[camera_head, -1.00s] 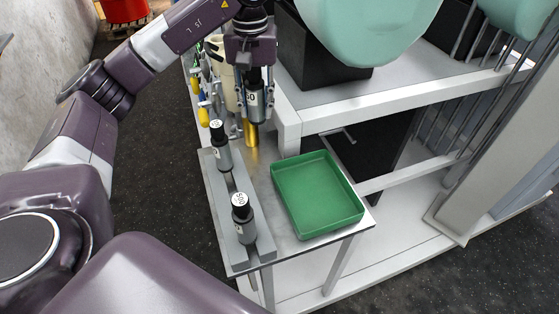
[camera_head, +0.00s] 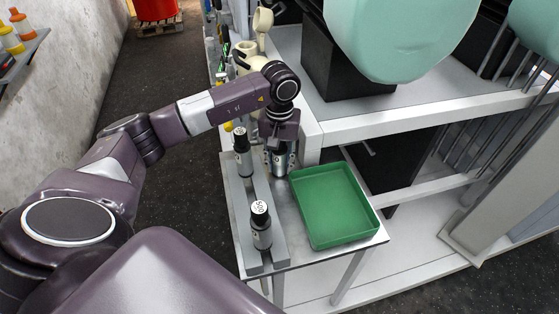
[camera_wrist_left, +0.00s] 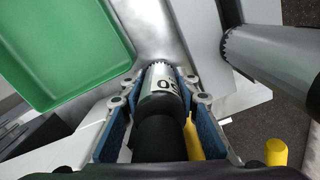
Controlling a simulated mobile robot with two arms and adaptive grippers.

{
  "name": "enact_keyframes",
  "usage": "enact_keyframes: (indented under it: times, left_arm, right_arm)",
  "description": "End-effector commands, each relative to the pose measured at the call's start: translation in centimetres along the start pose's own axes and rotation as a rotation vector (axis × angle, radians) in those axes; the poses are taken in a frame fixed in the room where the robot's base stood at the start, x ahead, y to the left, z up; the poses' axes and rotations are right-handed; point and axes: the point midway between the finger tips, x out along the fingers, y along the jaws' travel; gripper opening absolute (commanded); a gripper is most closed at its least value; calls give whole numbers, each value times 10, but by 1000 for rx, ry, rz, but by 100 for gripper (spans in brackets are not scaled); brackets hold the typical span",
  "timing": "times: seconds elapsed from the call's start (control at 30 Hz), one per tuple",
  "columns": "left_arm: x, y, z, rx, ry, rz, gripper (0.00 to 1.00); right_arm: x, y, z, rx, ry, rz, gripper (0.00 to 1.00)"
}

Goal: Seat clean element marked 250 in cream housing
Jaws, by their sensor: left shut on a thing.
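My left gripper (camera_head: 283,160) is over the metal bench, just left of the green tray. In the left wrist view, its blue-padded fingers (camera_wrist_left: 158,110) are shut on a cylindrical element (camera_wrist_left: 160,85) with a dark end and a pale, toothed far end. Its label shows only partly; a 0 is readable, so I cannot confirm 250. In the head view, the gripper mostly hides this element. The cream housing (camera_head: 244,52) appears to be the cream body at the far end of the bench, partly behind my arm. My right gripper is not in view.
A grey rack (camera_head: 250,245) holds an element marked 500 (camera_head: 260,225) and another black-capped element (camera_head: 242,150). The empty green tray (camera_head: 335,205) sits right of the gripper. Yellow parts (camera_wrist_left: 193,140) and another cylinder (camera_wrist_left: 275,60) show in the wrist view. A white shelf frame (camera_head: 400,120) stands on the right.

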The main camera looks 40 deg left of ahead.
Motion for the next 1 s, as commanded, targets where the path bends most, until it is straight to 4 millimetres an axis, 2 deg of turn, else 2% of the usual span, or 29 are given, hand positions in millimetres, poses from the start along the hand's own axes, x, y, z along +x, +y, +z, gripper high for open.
enact_keyframes:
  times: [0.3, 0.33, 0.4, 0.77, 0.87, 1.0]
  left_arm:
    - [3, 0, -1, -1, 3, 2, 0]
    - [3, 0, -1, -1, 2, 1, 30]
    - [2, 0, -1, -1, 2, 1, 36]
    - [-2, 0, -1, -1, 2, 2, 36]
    - [-14, 1, -2, -1, 6, 4, 36]
    - [-43, 1, -3, 0, 9, 4, 36]
  right_arm:
    - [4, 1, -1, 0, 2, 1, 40]
    - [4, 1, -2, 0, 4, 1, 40]
    - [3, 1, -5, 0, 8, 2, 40]
    - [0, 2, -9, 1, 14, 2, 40]
    - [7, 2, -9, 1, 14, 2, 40]
    - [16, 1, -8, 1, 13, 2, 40]
